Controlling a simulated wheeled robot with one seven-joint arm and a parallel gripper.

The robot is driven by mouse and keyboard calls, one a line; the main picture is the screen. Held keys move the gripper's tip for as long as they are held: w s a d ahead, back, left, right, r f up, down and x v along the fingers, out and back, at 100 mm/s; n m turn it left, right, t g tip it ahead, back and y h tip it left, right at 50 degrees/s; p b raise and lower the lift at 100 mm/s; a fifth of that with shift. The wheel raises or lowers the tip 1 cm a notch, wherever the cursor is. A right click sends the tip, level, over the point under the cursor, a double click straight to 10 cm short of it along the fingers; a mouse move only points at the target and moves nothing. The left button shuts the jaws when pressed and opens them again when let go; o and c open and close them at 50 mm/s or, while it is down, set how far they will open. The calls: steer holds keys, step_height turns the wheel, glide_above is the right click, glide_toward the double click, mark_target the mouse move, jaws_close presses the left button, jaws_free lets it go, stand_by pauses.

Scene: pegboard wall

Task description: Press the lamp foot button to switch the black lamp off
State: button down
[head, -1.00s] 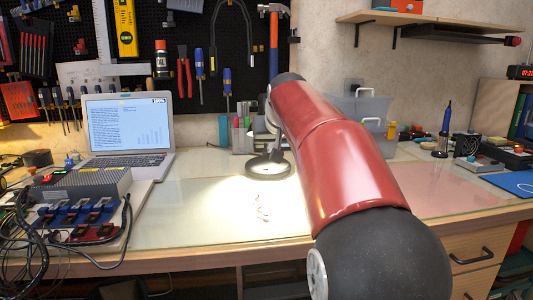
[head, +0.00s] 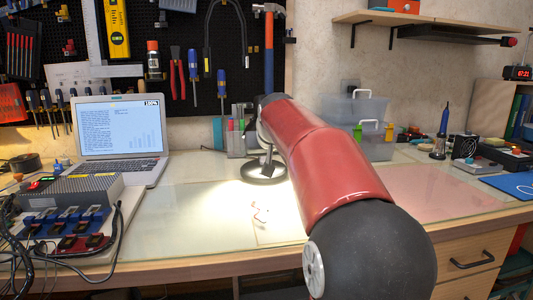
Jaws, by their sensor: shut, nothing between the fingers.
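The black lamp's round foot (head: 264,173) stands on the desk near the middle of the head view, with a short part of its stem above it. The rest of the lamp is hidden behind my red arm, and I cannot make out the foot button. A bright patch of light lies on the desk just in front of the foot, so the lamp looks on. My arm reaches from the lower right toward the lamp, and its far end is behind the red link. My gripper does not show, so I cannot tell whether it touches the foot.
A laptop (head: 122,125) and a grey box with switches and cables (head: 78,190) stand at the left. A pen holder (head: 236,145) and clear bins (head: 372,145) stand behind the lamp. Small electronics lie at the right. The front middle of the desk (head: 180,225) is mostly clear.

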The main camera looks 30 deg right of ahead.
steer(key=shift+x, duration=2.1)
